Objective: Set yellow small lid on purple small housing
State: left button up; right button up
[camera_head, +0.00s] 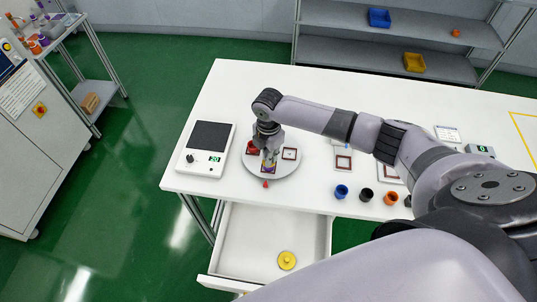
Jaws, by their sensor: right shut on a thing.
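My right gripper (268,153) points down over the round grey turntable (289,171) on the white table. It is shut on a small yellow piece, apparently the yellow small lid (270,163), mostly hidden by the fingers. The purple small housing (268,171) is right under the fingertips on the near side of the turntable. I cannot tell whether lid and housing touch. My left gripper is not in view.
A panel with a green display (207,148) stands left. Several round cups, including a blue one (342,191), line the front edge. A yellow round piece (287,260) lies in the open drawer (240,250).

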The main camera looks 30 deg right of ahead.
jog(key=o, duration=0.8)
jog(key=shift+r, duration=0.1)
notch_tip(320, 180, up, 12)
dwell(0.3)
jog(key=shift+s+f, duration=0.1)
jog(key=shift+f, duration=0.1)
dwell(0.3)
